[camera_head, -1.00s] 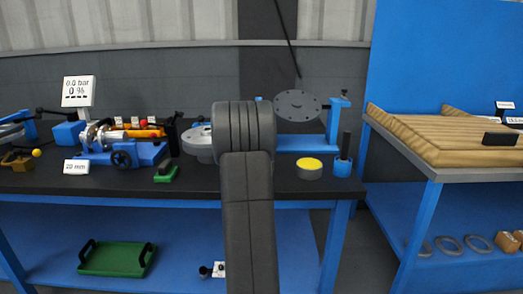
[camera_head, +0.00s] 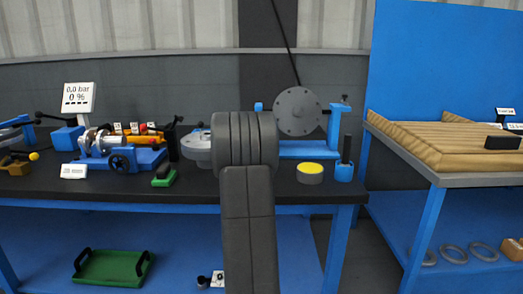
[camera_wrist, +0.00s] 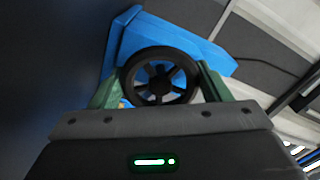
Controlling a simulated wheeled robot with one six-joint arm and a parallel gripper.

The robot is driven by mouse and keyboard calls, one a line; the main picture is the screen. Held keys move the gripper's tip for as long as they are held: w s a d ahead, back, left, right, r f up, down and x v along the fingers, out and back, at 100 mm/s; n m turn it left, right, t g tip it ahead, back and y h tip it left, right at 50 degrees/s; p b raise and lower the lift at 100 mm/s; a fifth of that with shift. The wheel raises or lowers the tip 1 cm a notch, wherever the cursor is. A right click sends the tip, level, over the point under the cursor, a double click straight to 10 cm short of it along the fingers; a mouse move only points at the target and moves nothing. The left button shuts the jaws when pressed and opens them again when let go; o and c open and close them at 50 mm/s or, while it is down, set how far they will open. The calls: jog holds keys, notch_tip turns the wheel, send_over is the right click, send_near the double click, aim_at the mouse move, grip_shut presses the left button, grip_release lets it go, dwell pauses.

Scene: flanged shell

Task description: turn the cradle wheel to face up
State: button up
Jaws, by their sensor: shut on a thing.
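The cradle wheel (camera_wrist: 160,84) is a black spoked handwheel in front of a blue support (camera_wrist: 150,38) in the wrist view. My gripper (camera_wrist: 159,80) has its green fingers on either side of the wheel's rim, shut on it. In the head view my own arm hides the wheel and my gripper. To the right of my arm, the blue cradle (camera_head: 309,150) bears a round grey flanged disc (camera_head: 298,111) with small holes, standing steeply tilted with its face toward the camera.
On the bench are a yellow-topped round tin (camera_head: 310,172), a blue cup (camera_head: 344,172) with a dark handle, and a blue fixture (camera_head: 148,158) with its own small black wheel (camera_head: 123,159). A wooden-topped table (camera_head: 450,150) stands to the right.

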jog(key=shift+n, duration=0.5)
jog(key=o, duration=1)
jog(key=s, duration=1.3)
jog(key=shift+s+p, duration=0.3)
jog(key=shift+s, duration=0.1)
jog(key=shift+c, duration=0.3)
